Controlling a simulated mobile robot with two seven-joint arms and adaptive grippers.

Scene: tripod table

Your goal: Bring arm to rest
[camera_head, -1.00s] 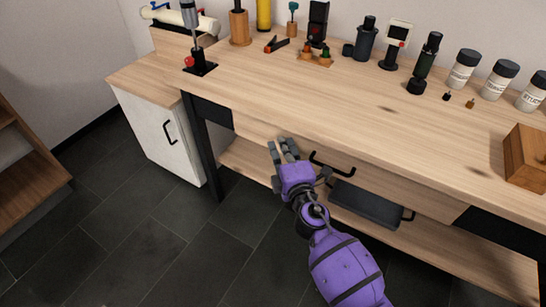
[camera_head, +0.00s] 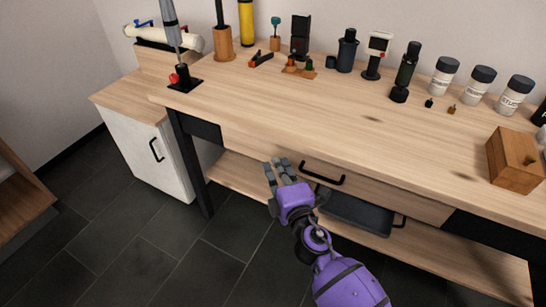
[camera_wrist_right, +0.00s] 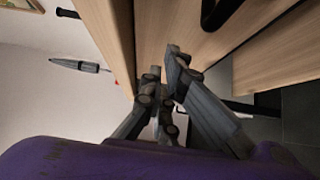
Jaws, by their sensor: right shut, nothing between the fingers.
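My right arm, purple, comes up from the bottom of the head view. Its gripper (camera_head: 276,170) is in front of the workbench's drawer front, left of the black drawer handle (camera_head: 321,173). The gripper is shut and empty. In the right wrist view, the grey fingers (camera_wrist_right: 170,70) come together in front of the pale wood of the bench. I cannot tell if they touch it. My left gripper is not in view.
The wooden bench top (camera_head: 300,115) holds jars, tools and a wooden box (camera_head: 513,160). A grey tray (camera_head: 350,212) sits on the lower shelf. A white cabinet (camera_head: 145,155) stands to the left. Dark floor (camera_head: 170,250) is open in front.

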